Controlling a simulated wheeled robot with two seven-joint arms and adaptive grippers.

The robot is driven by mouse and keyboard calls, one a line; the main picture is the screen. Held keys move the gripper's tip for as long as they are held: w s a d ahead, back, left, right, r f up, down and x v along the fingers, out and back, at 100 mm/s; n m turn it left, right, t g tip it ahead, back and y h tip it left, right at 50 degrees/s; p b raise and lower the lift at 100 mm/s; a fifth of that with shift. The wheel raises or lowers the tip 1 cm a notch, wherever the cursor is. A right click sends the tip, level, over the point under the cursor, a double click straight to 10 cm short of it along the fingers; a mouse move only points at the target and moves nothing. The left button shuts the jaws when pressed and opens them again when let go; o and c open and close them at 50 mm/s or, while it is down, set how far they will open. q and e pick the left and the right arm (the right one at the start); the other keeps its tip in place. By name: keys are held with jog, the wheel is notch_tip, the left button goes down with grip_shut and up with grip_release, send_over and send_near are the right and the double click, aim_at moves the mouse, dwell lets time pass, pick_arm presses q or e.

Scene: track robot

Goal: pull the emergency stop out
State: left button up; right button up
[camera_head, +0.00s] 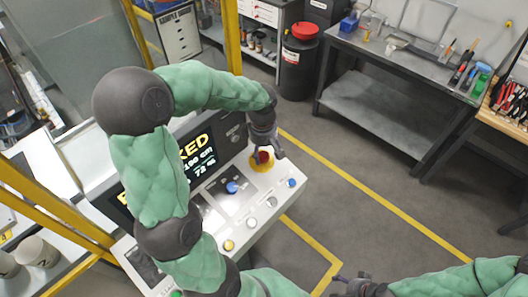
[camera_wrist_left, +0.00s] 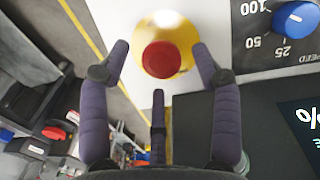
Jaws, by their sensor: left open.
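The emergency stop is a red mushroom button (camera_head: 263,157) on a round yellow base (camera_head: 262,167), at the far end of the white control panel (camera_head: 238,225). In the left wrist view the red button (camera_wrist_left: 161,59) sits on its yellow base (camera_wrist_left: 162,22). My left gripper (camera_head: 267,150) is over the button. In the left wrist view its dark fingers (camera_wrist_left: 160,64) are spread open around the button, with gaps visible between them and the red cap. My right gripper (camera_head: 352,284) is at the bottom edge, away from the panel, partly cut off.
A blue dial (camera_head: 232,187) is on the panel near the stop, also in the left wrist view (camera_wrist_left: 294,18). More buttons and a display (camera_head: 195,160) are on the console. Yellow posts (camera_head: 232,35) stand behind. A workbench (camera_head: 400,75) is at right; floor between is clear.

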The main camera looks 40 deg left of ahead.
pick_arm(q)
notch_tip(320, 180, up, 11)
jog(key=shift+s, duration=0.3)
jog(key=shift+d, duration=0.1)
dwell(0.5)
